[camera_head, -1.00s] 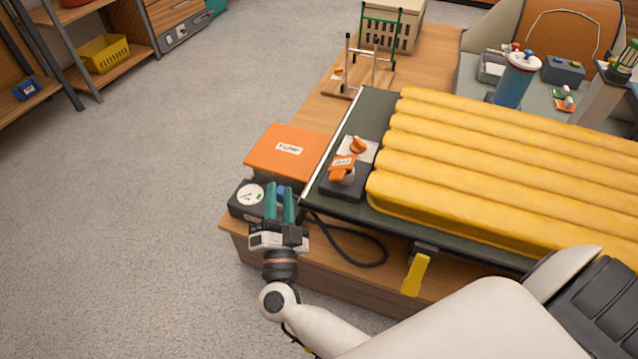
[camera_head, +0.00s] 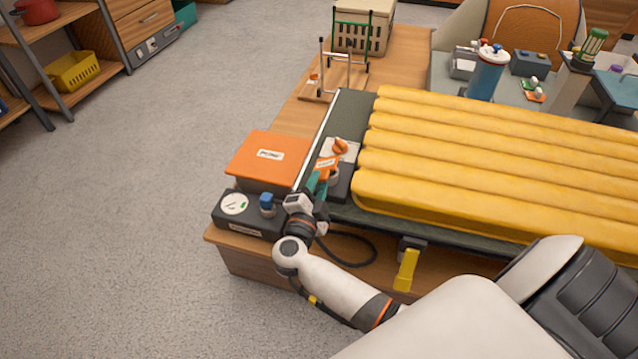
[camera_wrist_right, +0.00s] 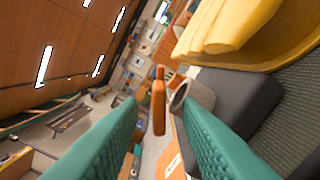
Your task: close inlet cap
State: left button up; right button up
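The orange inlet cap (camera_head: 327,163), with a pale label, stands up at the near left corner of the yellow mattress pad (camera_head: 490,165). A second orange piece (camera_head: 341,147) is just behind it on a pale plate. My right gripper (camera_head: 318,182) is right at the cap, its teal fingers partly overlapping it. In the right wrist view the fingers (camera_wrist_right: 159,112) are wide apart, with the orange cap (camera_wrist_right: 158,108) seen edge-on between them, and a round grey opening (camera_wrist_right: 180,95) beside it. Contact cannot be told. My left gripper is not in view.
An orange box (camera_head: 268,158) labelled PUMP and a dark gauge unit (camera_head: 248,218) with a blue knob (camera_head: 267,200) stand left of the gripper. A black hose (camera_head: 350,258) and yellow lever (camera_head: 406,270) are at the front edge. Open floor lies left.

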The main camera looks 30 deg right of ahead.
jog(key=shift+w+d, duration=0.4)
jog(key=shift+d, duration=0.05)
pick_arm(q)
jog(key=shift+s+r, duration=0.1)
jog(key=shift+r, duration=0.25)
pick_arm(e)
grip_shut()
